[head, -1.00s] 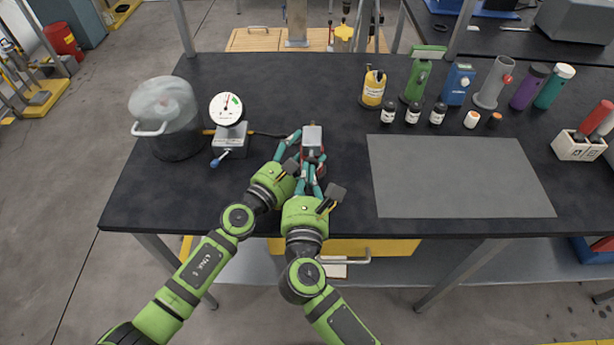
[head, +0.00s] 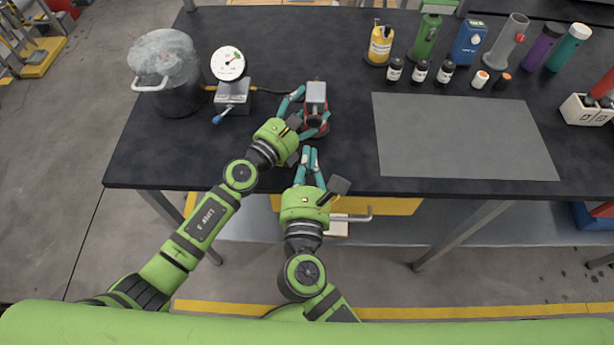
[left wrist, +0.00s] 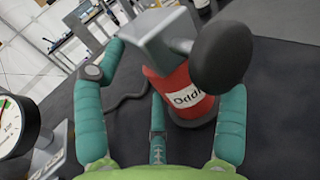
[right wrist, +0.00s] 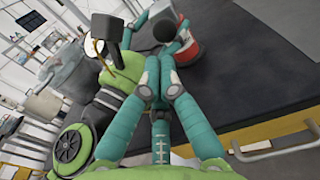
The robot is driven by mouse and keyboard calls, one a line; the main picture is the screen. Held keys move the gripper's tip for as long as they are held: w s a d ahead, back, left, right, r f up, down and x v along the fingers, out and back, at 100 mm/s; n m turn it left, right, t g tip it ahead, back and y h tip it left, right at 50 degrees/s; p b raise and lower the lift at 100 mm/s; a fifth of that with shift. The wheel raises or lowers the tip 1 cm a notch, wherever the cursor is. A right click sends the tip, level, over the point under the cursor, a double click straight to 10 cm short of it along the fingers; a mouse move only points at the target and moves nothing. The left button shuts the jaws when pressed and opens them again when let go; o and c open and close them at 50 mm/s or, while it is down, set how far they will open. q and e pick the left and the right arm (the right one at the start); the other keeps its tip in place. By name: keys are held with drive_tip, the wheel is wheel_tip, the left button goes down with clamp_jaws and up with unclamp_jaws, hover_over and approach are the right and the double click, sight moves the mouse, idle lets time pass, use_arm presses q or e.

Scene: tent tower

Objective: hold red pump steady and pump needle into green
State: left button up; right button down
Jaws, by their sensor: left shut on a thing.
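The red pump (head: 318,128), with a grey top (head: 316,93), stands on the dark table. The left wrist view shows its red body (left wrist: 180,92) and the dark round knob (left wrist: 221,55) of its handle. My left gripper (head: 308,112) is shut around the red body from the left. My right gripper (head: 310,152) is just in front of the pump, fingers together and empty, apart from it. The white gauge dial (head: 228,63) stands left of the pump. Its needle points up and right, close to the green band; whether it is inside is too small to tell.
A grey mat (head: 455,135) lies at the right. Several bottles and a yellow canister (head: 380,47) stand behind it. The table's front edge lies just below my right gripper.

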use_arm(q)
drive_tip(key=shift+f, duration=0.15)
use_arm(e)
drive_tip(key=s, duration=0.5)
drive_tip(key=shift+r, duration=0.1)
idle(0.9)
use_arm(q)
drive_tip(key=o, duration=1.6)
drive_tip(key=shift+w, duration=0.1)
use_arm(e)
drive_tip(key=shift+w, duration=0.1)
